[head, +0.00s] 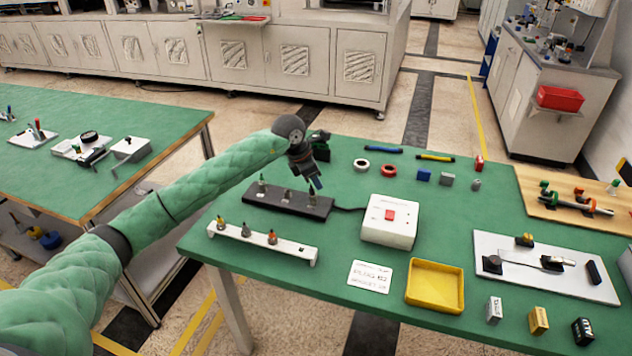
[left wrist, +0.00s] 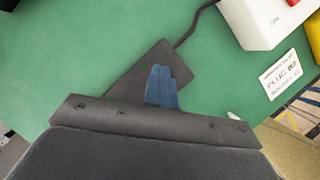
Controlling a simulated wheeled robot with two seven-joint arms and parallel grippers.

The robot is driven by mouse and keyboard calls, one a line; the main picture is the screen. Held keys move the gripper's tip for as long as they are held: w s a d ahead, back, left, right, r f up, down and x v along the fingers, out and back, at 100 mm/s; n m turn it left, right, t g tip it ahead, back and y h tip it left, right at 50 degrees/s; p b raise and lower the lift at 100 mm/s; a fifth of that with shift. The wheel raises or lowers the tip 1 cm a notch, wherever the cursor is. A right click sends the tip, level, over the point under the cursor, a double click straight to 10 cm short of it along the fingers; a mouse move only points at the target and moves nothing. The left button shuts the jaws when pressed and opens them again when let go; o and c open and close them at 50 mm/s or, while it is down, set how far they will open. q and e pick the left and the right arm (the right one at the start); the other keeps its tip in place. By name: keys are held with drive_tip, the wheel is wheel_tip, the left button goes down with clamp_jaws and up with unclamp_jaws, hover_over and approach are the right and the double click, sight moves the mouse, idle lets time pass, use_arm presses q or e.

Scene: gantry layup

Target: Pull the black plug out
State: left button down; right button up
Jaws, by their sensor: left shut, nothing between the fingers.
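A long black strip (head: 265,203) lies on the green table, with a few small upright plugs standing along it. A cable runs from its right end. I cannot tell which of these plugs is the black one. My left gripper (head: 316,184) is above the right end of the strip, its blue fingers shut and empty. In the left wrist view the shut fingers (left wrist: 163,80) point over the strip (left wrist: 138,72) and hide part of it. No plug is clear there. My right gripper is not in view.
A white box (head: 388,228) with a red switch stands right of the strip. A white rail (head: 290,248) with several coloured plugs lies in front. A yellow tray (head: 435,303) and a printed card (head: 369,276) lie near the front edge. Small blocks and rings are behind.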

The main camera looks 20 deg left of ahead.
use_arm(q)
drive_tip(key=c, duration=1.7)
unclamp_jaws()
